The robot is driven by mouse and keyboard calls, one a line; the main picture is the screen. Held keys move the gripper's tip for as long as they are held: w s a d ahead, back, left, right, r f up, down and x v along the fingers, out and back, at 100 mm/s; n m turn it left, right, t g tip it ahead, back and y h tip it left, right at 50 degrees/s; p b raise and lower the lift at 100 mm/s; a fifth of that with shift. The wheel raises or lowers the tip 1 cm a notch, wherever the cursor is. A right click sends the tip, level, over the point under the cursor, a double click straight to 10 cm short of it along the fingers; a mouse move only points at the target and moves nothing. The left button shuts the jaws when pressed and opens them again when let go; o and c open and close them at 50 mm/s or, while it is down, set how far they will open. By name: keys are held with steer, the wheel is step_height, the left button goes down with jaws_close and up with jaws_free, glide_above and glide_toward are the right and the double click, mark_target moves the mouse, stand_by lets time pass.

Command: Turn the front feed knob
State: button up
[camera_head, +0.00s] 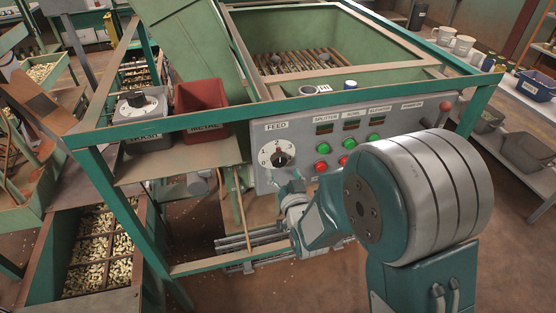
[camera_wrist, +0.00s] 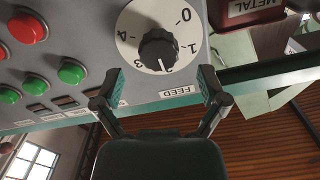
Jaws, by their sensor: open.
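The front feed knob (camera_head: 281,158) is a black knob on a white numbered dial, at the left end of the grey control panel (camera_head: 262,180), under the FEED label. The wrist view shows the picture upside down, with the knob (camera_wrist: 157,48) at top centre. A pale mark on the knob points toward the numbers nearest the FEED label, seemingly around 2. My gripper (camera_wrist: 161,86) is open and empty, its two fingers spread to either side of the knob's line and apart from it. In the head view my gripper (camera_head: 291,188) is just below the dial, partly hidden by my arm.
Green and red buttons (camera_wrist: 72,71) sit beside the dial on the panel. A teal frame rail (camera_head: 300,104) runs above the panel.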

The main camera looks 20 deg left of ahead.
mark_target(280, 163)
steer(key=x, duration=0.5)
steer(key=shift+d, duration=0.15)
steer(key=c, duration=1.1)
